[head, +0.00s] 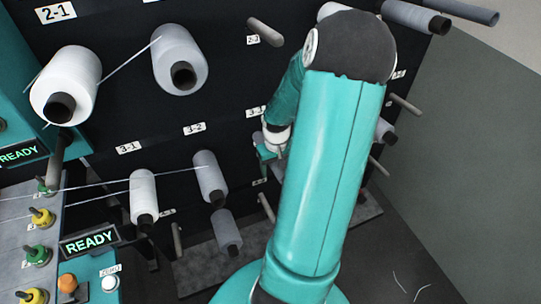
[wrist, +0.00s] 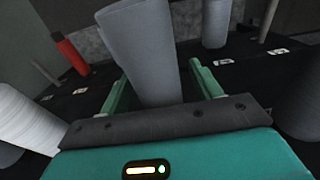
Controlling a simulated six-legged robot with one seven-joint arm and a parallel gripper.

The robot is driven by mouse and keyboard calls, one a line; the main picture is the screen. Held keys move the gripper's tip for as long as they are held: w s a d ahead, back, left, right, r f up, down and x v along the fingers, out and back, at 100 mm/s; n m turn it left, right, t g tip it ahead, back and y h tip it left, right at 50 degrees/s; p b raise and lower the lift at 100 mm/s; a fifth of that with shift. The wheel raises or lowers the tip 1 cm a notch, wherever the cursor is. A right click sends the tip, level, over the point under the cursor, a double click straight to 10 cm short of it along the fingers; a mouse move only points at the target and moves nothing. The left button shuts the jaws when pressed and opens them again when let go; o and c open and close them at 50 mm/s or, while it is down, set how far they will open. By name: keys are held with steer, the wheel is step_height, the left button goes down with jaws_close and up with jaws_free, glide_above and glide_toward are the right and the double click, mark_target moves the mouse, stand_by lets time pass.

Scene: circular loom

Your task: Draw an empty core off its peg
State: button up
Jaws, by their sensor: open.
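In the wrist view my gripper (wrist: 160,78) is open, with one teal finger on each side of a smooth grey cylinder (wrist: 142,48). The cylinder reaches down between the fingers and looks like a bare core, though its lower end and any peg in it are hidden by my gripper. A narrow gap shows beside the right finger; I cannot tell whether the left finger touches.
White yarn packages (head: 66,85) sit on pegs at the left, with threads running across. Bare pegs (head: 265,32) stick out of the rack. In the wrist view a white package (wrist: 24,122), a second grey cylinder (wrist: 216,22) and a red tube (wrist: 69,53) stand around my gripper.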

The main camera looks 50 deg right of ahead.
steer(key=shift+c, duration=0.2)
steer(key=c, duration=1.1)
steer(key=shift+c, duration=0.2)
steer(key=shift+s+a, duration=0.1)
steer(key=shift+s+a, duration=0.15)
steer(key=shift+s, duration=0.15)
steer(key=shift+s+a+r, duration=0.1)
